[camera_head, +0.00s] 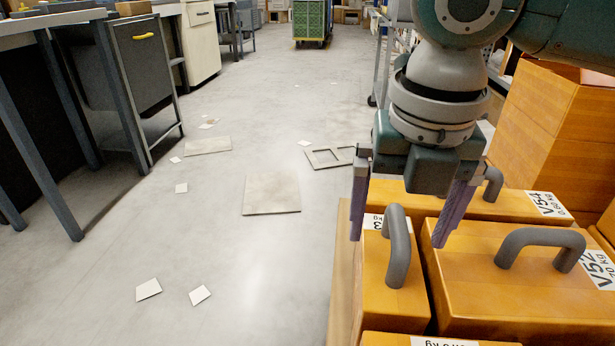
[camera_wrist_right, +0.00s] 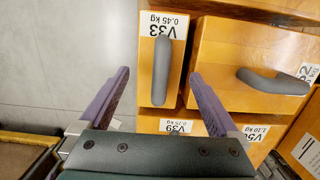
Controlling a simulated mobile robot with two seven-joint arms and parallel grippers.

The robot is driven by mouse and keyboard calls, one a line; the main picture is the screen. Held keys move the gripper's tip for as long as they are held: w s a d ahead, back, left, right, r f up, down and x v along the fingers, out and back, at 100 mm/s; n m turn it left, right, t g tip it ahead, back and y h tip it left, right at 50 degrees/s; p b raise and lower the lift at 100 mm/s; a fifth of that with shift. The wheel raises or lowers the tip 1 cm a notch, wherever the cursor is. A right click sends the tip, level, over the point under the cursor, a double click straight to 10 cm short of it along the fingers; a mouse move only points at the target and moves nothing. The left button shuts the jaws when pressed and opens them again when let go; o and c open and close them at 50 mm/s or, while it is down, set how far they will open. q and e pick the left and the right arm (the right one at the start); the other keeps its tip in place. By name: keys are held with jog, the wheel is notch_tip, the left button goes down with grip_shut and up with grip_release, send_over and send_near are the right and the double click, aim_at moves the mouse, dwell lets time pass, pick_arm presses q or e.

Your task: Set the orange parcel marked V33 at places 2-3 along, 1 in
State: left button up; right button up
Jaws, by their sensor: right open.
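The orange parcel marked V33 (camera_head: 375,310) is a narrow box with a grey handle (camera_head: 397,255). Its label (camera_wrist_right: 162,24) is readable in the wrist view and partly hidden by a finger in the head view. It stands among other orange parcels, at their left edge. My right gripper (camera_head: 398,240) is open, pointing down over V33. In the wrist view the open fingers (camera_wrist_right: 160,76) lie on either side of the handle, and nothing is held. I cannot tell the gap in height. My left gripper is not in view. I cannot make out the marked places.
Parcels V54 (camera_head: 505,205), V52 (camera_head: 475,262) and V39 (camera_wrist_right: 148,124) crowd around V33. A taller orange stack (camera_head: 545,115) stands behind at right. Open floor with a flat panel (camera_head: 272,194) and loose papers lies left. A dark workbench (camera_head: 145,60) stands far left.

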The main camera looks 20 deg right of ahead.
jog(key=r, duration=0.2)
jog(key=r+p, duration=0.1)
jog(key=r, duration=0.1)
jog(key=r+p, duration=0.1)
jog(key=r, duration=0.1)
jog(key=shift+s+a+r, duration=0.25)
jog(key=shift+s+r, duration=0.1)
jog(key=s+a+r+m+t+y+p, duration=0.1)
jog(key=s+a+r+m+y+p, duration=0.15)
jog(key=a+r+m+p, duration=0.55)
jog(key=s+a+r+m+t+y+p, duration=0.15)
jog(key=s+r+m+p, duration=0.25)
jog(key=r+p, duration=0.8)
jog(key=s+d+r+m+h+p, duration=0.1)
jog(key=s+d+r+m+p, duration=0.3)
jog(key=m+p, duration=0.45)
jog(key=s+d+r+m+h+p, duration=0.2)
jog(key=s+d+r+m+p, duration=0.15)
jog(key=r+m+p, duration=0.5)
notch_tip(320, 180, up, 34)
jog(key=n+p, duration=0.1)
jog(key=p, duration=3.7)
jog(key=shift+s+a, duration=0.2)
jog(key=shift+s, duration=0.2)
jog(key=shift+r, duration=0.1)
